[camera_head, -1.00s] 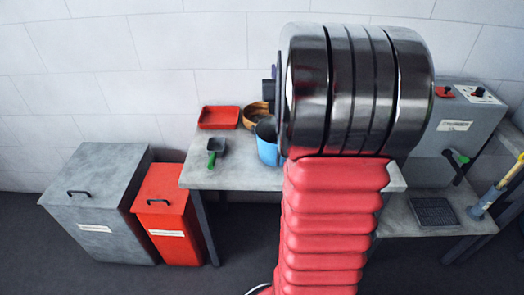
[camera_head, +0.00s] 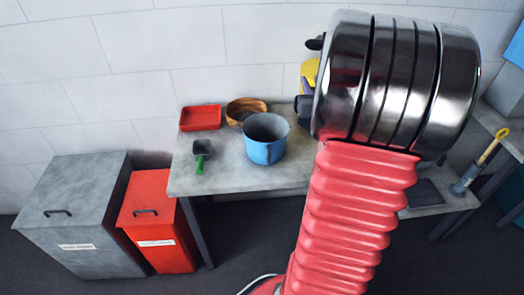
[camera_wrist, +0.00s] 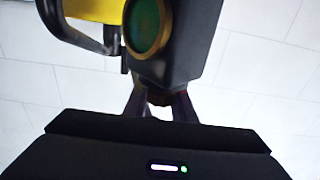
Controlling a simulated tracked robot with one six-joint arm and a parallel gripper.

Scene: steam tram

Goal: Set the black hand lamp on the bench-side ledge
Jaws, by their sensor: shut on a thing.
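The black hand lamp (camera_wrist: 190,50) fills the upper middle of the wrist view, with a green lens in a brass ring. My gripper (camera_wrist: 160,105) is shut on it; its two dark fingers meet the lamp's underside. A yellow part with a black handle shows beside the lamp; I cannot tell whether it belongs to it. In the head view my arm hides most of the gripper and lamp; only yellow and black bits show left of the wrist. The bench-side ledge (camera_head: 450,202) is the lower grey surface right of the bench, partly hidden by my arm.
The bench (camera_head: 225,178) holds a red tray (camera_head: 200,118), a wooden bowl (camera_head: 243,108), a blue pot (camera_head: 264,140) and a green-handled scoop (camera_head: 201,155). A dark mat (camera_head: 425,193) and a yellow-handled tool (camera_head: 480,162) are at the ledge. Grey (camera_head: 80,225) and red (camera_head: 155,225) bins stand left.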

